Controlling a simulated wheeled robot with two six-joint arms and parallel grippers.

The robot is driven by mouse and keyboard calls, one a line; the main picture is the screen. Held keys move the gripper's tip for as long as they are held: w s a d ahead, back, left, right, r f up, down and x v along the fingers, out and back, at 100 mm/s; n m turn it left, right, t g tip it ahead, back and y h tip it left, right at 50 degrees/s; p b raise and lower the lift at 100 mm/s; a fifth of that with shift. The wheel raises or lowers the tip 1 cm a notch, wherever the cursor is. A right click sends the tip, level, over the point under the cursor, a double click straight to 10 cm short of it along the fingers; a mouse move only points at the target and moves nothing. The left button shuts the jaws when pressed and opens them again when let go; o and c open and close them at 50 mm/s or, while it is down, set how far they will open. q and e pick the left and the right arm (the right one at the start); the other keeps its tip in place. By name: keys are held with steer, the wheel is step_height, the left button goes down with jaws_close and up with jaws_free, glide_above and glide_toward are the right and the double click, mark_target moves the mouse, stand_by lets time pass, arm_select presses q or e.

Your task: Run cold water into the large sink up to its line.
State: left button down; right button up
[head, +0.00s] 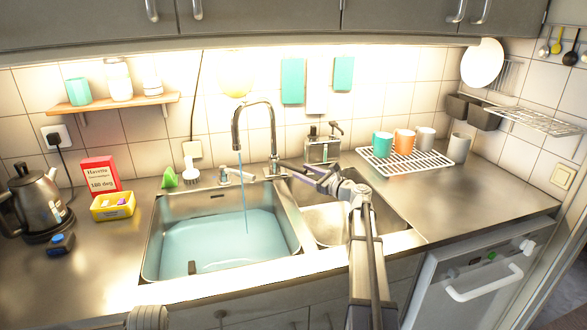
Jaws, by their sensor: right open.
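The large sink (151,238) is the left basin, with pale blue water (205,243) spread across its bottom. A small dark mark (192,267) shows on its front wall near the water's edge. The tall curved tap (238,125) stands behind the basins, and a thin blue stream (243,190) falls from its spout into the large sink. My right gripper (283,166) is open beside the foot of the tap, above the back of the small basin. I cannot tell whether it touches the tap's lever.
The small basin (385,217) lies to the right, partly behind my right arm. A white rack (400,160) with several cups stands further right. A kettle (40,200), a red box (100,174) and a yellow tub (112,206) stand on the left. The right counter front is clear.

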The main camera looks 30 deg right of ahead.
mark_target(285, 163)
steer(key=x, duration=0.5)
steer(key=shift+w+a, duration=0.15)
steer(key=shift+w, duration=0.15)
jaws_close()
stand_by(1.1)
